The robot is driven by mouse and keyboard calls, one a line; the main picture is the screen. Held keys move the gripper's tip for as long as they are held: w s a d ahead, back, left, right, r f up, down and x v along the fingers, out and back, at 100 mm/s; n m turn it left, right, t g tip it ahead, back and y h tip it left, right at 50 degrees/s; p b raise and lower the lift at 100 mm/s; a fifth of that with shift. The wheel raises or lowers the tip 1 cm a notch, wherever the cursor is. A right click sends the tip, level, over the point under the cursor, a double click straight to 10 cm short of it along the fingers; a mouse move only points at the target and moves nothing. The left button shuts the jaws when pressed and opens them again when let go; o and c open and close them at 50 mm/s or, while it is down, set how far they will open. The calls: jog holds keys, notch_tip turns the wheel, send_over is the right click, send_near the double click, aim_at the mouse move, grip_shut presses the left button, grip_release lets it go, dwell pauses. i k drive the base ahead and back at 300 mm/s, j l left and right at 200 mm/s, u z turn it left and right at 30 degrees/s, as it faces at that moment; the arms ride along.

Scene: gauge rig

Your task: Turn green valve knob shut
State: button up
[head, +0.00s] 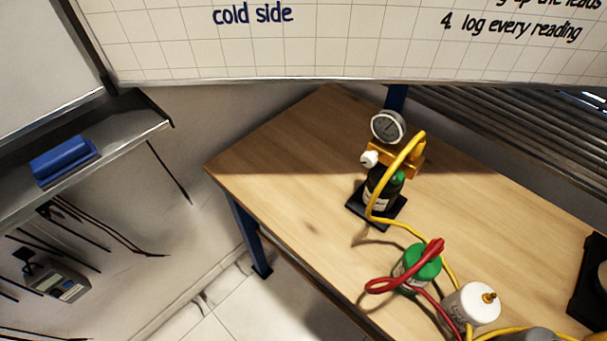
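A gauge rig stands upright on the wooden table (290,150). It has a round dial gauge (387,127) on top, a brass-yellow block (413,163) below it and a black base plate (378,219). A small green knob (398,177) shows at the right of the rig's dark body, partly hidden by the yellow hose (381,190). Whether this knob is open or shut cannot be told. A white knob (369,159) sticks out on the left of the block. My gripper is not in view.
A green-topped canister (425,259) with a looped red hose (395,285) and a white canister (474,306) stand in front of the rig. A black object (590,280) is at the right edge. The table's left part is clear. A shelf (100,150) holds a blue block (64,160).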

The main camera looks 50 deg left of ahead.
aim_at(397, 177)
jog(key=u, duration=1.3)
jog(key=k, duration=0.45)
